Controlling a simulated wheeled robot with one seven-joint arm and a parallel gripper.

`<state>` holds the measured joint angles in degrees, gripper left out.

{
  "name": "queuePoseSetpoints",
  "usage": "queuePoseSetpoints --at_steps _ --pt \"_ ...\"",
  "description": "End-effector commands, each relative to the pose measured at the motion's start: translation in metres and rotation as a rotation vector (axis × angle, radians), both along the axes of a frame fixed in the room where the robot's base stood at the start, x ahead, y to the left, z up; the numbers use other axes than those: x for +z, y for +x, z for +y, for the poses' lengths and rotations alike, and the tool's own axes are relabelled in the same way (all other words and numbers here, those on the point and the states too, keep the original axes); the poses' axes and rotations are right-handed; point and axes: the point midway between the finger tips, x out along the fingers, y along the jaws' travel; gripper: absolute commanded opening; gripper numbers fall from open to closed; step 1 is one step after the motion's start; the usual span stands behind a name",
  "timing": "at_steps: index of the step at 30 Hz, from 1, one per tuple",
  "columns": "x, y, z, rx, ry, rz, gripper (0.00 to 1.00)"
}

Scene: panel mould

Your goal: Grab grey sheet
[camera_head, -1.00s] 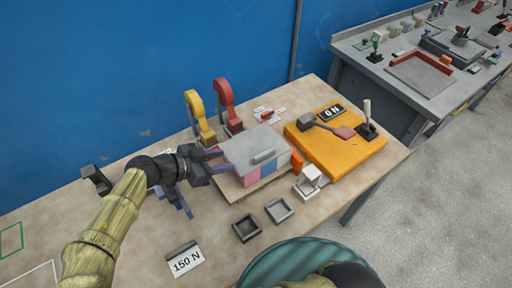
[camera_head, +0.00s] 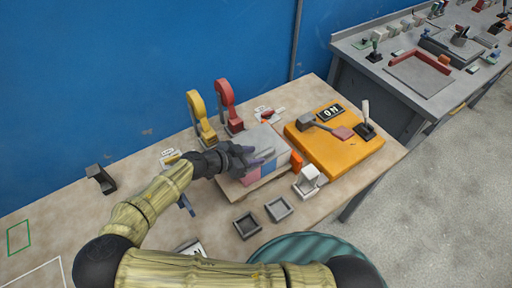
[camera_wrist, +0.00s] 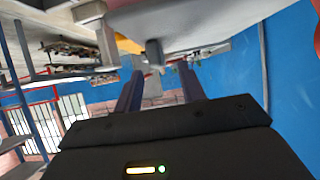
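The grey sheet (camera_head: 262,137) lies flat on top of the pink and blue mould block (camera_head: 266,173) on the table. Its raised grey handle is largely hidden behind my gripper in the head view. My gripper (camera_head: 262,155) is at the sheet's front left, with its fingers reaching over the sheet toward the handle. In the wrist view, the two dark fingers of my gripper (camera_wrist: 157,90) stand apart. The grey sheet (camera_wrist: 205,20) fills the top of that view, with a small grey handle (camera_wrist: 154,54) just beyond the fingertips. I cannot tell whether they touch it.
An orange machine (camera_head: 335,145) with a lever stands close on the right. Yellow (camera_head: 200,115) and red (camera_head: 228,105) clamps rise behind. Two small trays (camera_head: 247,224) and a white holder (camera_head: 308,180) are in front. The table's left part is mostly clear.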

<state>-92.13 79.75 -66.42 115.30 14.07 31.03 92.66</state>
Motion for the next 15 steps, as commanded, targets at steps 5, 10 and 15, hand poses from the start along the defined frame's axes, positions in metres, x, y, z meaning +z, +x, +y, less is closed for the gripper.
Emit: queuePoseSetpoints --at_steps 5,10,15 --pt "-0.001 0.004 -0.007 -0.003 -0.002 0.001 0.40" --pt "-0.009 0.015 -0.027 -0.005 -0.002 0.002 0.40" --pt "-0.021 0.024 -0.039 -0.001 0.000 0.000 0.40"
